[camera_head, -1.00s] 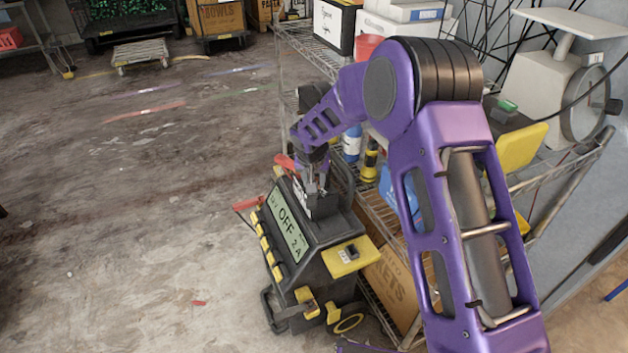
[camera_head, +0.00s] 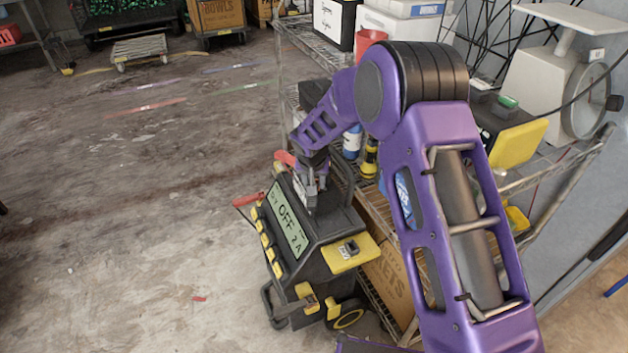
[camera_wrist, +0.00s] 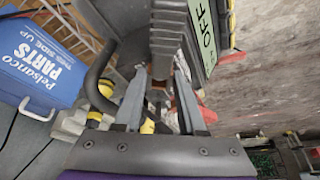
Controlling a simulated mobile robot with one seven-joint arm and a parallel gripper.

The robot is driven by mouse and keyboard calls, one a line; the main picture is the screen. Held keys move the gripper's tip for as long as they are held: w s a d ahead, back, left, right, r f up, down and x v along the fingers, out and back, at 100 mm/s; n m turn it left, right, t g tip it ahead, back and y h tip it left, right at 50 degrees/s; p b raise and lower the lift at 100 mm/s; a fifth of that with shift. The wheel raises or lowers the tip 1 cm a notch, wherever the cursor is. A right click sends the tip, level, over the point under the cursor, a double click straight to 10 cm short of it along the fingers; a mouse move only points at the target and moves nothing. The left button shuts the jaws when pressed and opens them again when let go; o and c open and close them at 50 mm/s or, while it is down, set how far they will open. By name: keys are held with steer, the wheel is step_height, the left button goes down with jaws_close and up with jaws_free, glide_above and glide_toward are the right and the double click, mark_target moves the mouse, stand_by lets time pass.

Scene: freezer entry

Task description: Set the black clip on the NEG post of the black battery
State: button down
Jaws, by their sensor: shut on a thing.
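My gripper (camera_head: 316,186) is at the top of the black and yellow charger (camera_head: 335,222), beside its black handle, pointing down. Its fingers (camera_wrist: 160,85) are shut on a small dark piece, which looks like the black clip; the fingers and the charger's dark top hide most of it. The charger's display (camera_head: 286,220) reads OFF and 2 A. A red clip or handle (camera_head: 285,158) shows just behind the gripper. A black box with a yellow side (camera_head: 516,142) sits on the wire shelf at right, partly behind my arm; I cannot tell whether it is the battery. No NEG post can be made out.
The wire shelf (camera_head: 570,160) stands close behind the charger, with a grey scale (camera_head: 545,90), bottles (camera_head: 352,142) and a cardboard box (camera_head: 385,280). A blue parts box (camera_wrist: 38,62) shows in the wrist view. The floor (camera_head: 130,220) at left is open.

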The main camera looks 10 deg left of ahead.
steer(key=shift+f, duration=0.3)
steer(key=shift+c, duration=2)
jaws_free()
steer(key=a+p+v, duration=0.1)
steer(key=p+v, duration=0.1)
steer(key=v, duration=1.5)
steer(key=shift+s+d, duration=0.15)
steer(key=shift+d, duration=0.3)
steer(key=shift+r, duration=0.2)
